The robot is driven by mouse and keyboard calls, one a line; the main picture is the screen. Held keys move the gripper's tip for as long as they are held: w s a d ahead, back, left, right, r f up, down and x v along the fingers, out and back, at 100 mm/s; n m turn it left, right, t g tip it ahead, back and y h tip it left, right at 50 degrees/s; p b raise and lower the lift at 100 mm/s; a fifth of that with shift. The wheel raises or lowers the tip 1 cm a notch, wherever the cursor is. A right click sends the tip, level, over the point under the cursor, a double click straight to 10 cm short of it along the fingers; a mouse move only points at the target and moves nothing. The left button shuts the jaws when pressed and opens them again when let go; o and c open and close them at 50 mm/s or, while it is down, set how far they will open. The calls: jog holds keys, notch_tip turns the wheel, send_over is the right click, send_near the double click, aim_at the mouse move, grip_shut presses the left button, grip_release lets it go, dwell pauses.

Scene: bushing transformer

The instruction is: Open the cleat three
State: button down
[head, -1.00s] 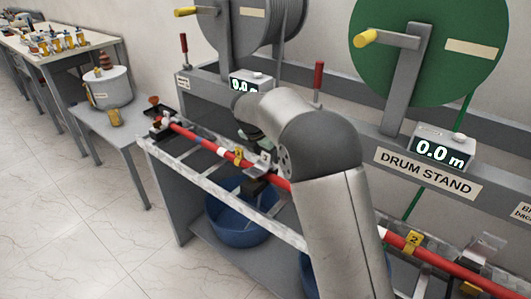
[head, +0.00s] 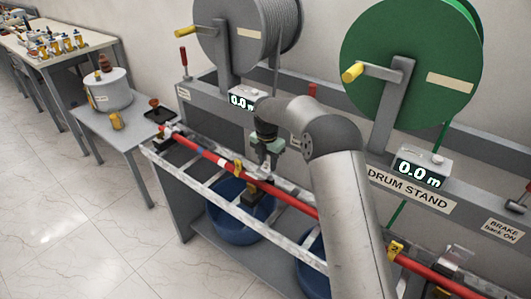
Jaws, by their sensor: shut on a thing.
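A red cable (head: 205,152) runs along the pale metal rack from upper left to lower right. Cleat three (head: 262,182) sits on this cable just right of a small yellow tag (head: 238,167), whose number is too small to read. My gripper (head: 264,162) points down at the cleat from above and is shut on its upper part. The fingertips are small and partly merge with the grey metal there, so I cannot tell the exact grip or the cleat's opening angle. Another cleat (head: 455,258) stands at lower right, near a yellow tag marked 2 (head: 396,249).
Behind the rack is the drum stand (head: 410,192) with a green drum (head: 405,60) and a grey drum (head: 235,35). Blue tubs (head: 225,225) are under the rack. A small table (head: 110,140) stands left. The floor at lower left is clear.

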aim_at(268, 163)
jog(key=shift+w, duration=0.1)
jog(key=c, duration=1)
grip_release()
notch_tip(268, 163, up, 17)
jog(key=shift+r+b, duration=0.2)
jog(key=shift+b, duration=0.25)
